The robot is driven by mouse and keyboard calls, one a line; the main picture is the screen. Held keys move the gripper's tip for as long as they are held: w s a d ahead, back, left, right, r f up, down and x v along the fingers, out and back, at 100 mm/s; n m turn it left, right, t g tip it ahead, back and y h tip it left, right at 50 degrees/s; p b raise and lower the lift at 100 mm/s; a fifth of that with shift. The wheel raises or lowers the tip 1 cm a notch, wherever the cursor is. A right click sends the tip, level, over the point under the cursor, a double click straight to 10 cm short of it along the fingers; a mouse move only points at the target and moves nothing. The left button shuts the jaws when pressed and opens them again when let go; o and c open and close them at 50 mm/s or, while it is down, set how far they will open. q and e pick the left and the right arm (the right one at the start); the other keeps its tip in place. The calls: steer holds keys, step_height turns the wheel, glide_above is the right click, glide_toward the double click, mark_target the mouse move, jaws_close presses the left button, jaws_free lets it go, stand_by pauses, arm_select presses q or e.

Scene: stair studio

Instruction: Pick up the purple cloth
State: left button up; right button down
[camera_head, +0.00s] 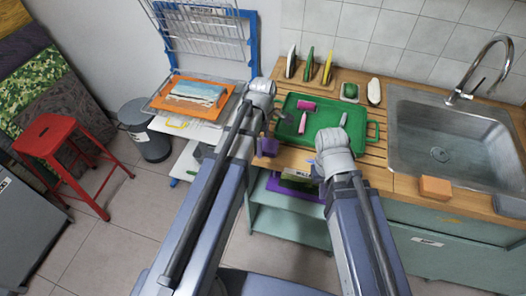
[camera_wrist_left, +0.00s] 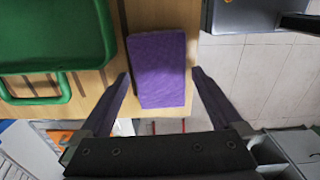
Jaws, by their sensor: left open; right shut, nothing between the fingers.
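The purple cloth (camera_wrist_left: 158,68) lies flat as a folded rectangle on the wooden counter near its edge in the left wrist view. In the head view it shows as a small purple patch (camera_head: 268,146), partly hidden by my left arm. My left gripper (camera_wrist_left: 159,82) is open, with one finger on each side of the cloth's near part. Whether the fingers touch the cloth cannot be told.
A green tray (camera_wrist_left: 50,45) with a handle lies beside the cloth; in the head view it holds a pink-handled tool (camera_head: 302,122). The sink (camera_head: 450,140) and an orange sponge (camera_head: 435,188) are at the right. A red stool (camera_head: 48,135) and grey bin (camera_head: 148,142) stand at the left.

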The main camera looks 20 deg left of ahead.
arm_select(q)
steer(key=shift+f, duration=0.1)
steer(key=c, duration=1.3)
step_height(320, 180, up, 10)
steer(key=p, duration=1)
steer(key=o, duration=0.9)
steer(key=c, duration=0.6)
